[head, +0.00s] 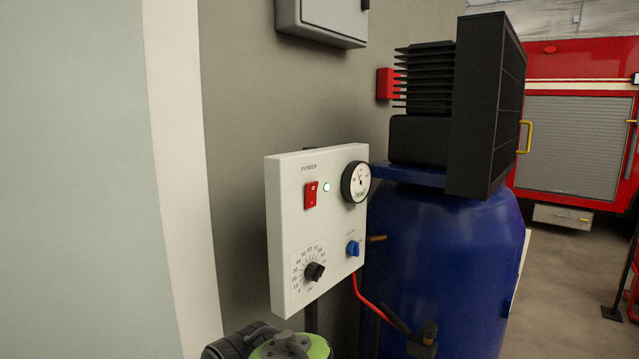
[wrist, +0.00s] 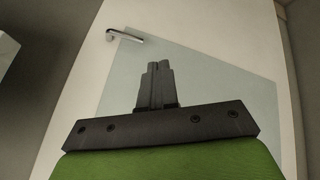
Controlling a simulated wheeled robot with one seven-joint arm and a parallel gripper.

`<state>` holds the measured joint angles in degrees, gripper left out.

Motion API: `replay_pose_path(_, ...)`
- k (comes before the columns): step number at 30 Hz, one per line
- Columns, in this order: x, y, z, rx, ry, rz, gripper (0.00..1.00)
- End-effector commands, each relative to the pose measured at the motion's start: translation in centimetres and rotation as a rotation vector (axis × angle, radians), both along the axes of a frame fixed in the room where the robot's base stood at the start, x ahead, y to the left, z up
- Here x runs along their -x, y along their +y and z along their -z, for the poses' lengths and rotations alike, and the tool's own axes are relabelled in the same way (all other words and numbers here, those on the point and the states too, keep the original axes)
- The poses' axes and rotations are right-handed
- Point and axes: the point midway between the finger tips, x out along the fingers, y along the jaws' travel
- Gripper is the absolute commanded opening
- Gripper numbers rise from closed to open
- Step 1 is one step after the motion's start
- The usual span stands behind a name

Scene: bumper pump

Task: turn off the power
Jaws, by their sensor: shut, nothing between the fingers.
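The white control panel (head: 285,235) stands near the middle of the head view, in front of the wall. The red power switch (head: 311,195) sits at its upper left under the word POWER. A small light (head: 326,187) beside the switch shows pale green. A round gauge (head: 356,182), a blue knob (head: 353,249) and a black dial (head: 315,271) are on the same panel. My gripper (wrist: 157,68) shows in the wrist view with its fingers together and empty. In the head view, the green and black part of my arm is at the bottom edge, below the panel and apart from it.
A blue tank (head: 450,265) with a black finned compressor (head: 425,95) stands right of the panel. A red hose (head: 369,300) hangs below the panel. A grey box (head: 322,20) is on the wall above. A red truck (head: 575,110) is at the far right. The wrist view shows a door handle (wrist: 124,37).

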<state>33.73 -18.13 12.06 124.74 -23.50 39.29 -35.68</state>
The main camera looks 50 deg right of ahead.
Motion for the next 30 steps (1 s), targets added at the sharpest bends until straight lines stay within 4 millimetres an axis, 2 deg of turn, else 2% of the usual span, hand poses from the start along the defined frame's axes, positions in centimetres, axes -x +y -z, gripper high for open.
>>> replay_pose_path(1,-2.6,-2.1,-1.5,0.019,-0.029,-0.071,0.00)
replay_pose_path(3,-5.7,-4.8,-3.0,0.053,-0.105,-0.204,0.00)
replay_pose_path(5,-7.7,-7.7,-4.5,0.086,-0.193,-0.305,0.00)
replay_pose_path(6,-8.8,-9.9,-5.6,0.113,-0.264,-0.363,0.00)
replay_pose_path(8,-9.7,-13.7,-7.5,0.167,-0.386,-0.434,0.00)
replay_pose_path(11,-9.0,-20.8,-11.5,0.311,-0.618,-0.505,0.00)
replay_pose_path(12,-7.9,-23.7,-13.3,0.389,-0.714,-0.516,0.00)
replay_pose_path(14,-5.4,-27.8,-15.9,0.521,-0.842,-0.514,0.00)
replay_pose_path(15,-3.5,-30.2,-17.5,0.612,-0.913,-0.504,0.00)
replay_pose_path(16,-2.1,-31.5,-18.5,0.674,-0.957,-0.497,0.00)
replay_pose_path(18,0.7,-33.8,-20.2,0.795,-1.027,-0.479,0.00)
replay_pose_path(21,3.0,-35.3,-21.3,0.892,-1.074,-0.461,0.00)
replay_pose_path(30,3.4,-35.5,-21.3,0.914,-1.081,-0.461,0.00)
